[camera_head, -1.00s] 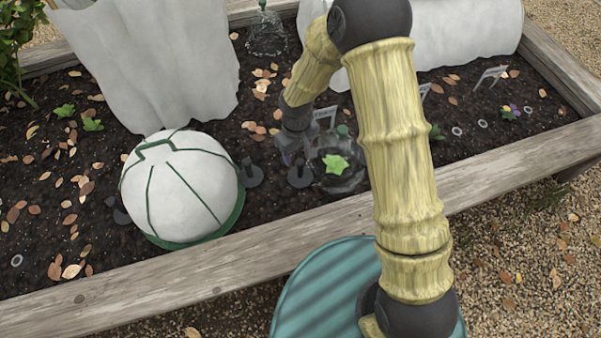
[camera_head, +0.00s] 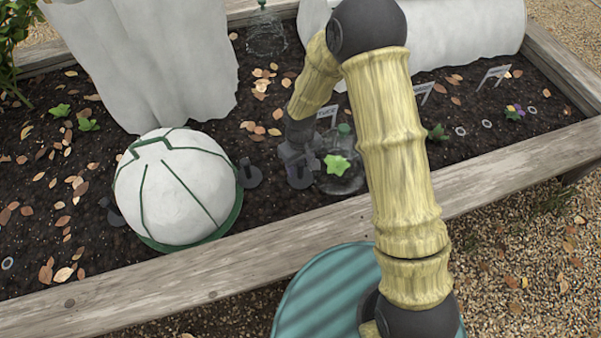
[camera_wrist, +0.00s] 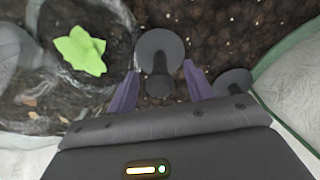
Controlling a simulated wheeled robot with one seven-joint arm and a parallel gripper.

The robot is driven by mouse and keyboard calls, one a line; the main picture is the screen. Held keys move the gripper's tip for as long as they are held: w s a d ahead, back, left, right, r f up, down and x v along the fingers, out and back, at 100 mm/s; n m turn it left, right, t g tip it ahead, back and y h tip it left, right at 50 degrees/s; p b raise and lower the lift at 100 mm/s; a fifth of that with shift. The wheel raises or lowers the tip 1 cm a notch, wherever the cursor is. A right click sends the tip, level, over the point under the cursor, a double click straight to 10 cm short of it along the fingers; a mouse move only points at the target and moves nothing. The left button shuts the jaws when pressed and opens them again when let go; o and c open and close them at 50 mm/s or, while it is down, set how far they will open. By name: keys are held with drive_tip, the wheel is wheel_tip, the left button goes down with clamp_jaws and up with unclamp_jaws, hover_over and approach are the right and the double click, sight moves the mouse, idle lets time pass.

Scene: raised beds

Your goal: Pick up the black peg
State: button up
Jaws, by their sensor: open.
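A black peg (camera_wrist: 159,48) with a round disc shows in the wrist view, its narrow part between the two purple fingers of my gripper (camera_wrist: 160,72). The fingers are open, with gaps on both sides of the peg. In the head view my gripper (camera_head: 296,155) is directly over this peg (camera_head: 300,183), which is partly hidden behind it. A second black peg (camera_head: 250,177) stands to the left; it also shows at the right in the wrist view (camera_wrist: 234,82). Another dark peg (camera_head: 112,213) is partly seen left of the white dome.
A clear cloche (camera_head: 343,183) over a green seedling stands close on the right of my gripper. A white dome with green ribs (camera_head: 180,190) stands to the left. The wooden bed edge (camera_head: 215,280) runs in front. White fleece covers (camera_head: 160,60) stand behind.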

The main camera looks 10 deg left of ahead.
clamp_jaws()
drive_tip(key=shift+r, duration=0.1)
wheel_tip(320, 180, up, 18)
drive_tip(key=p, duration=0.7)
drive_tip(key=shift+d, duration=0.1)
idle(0.5)
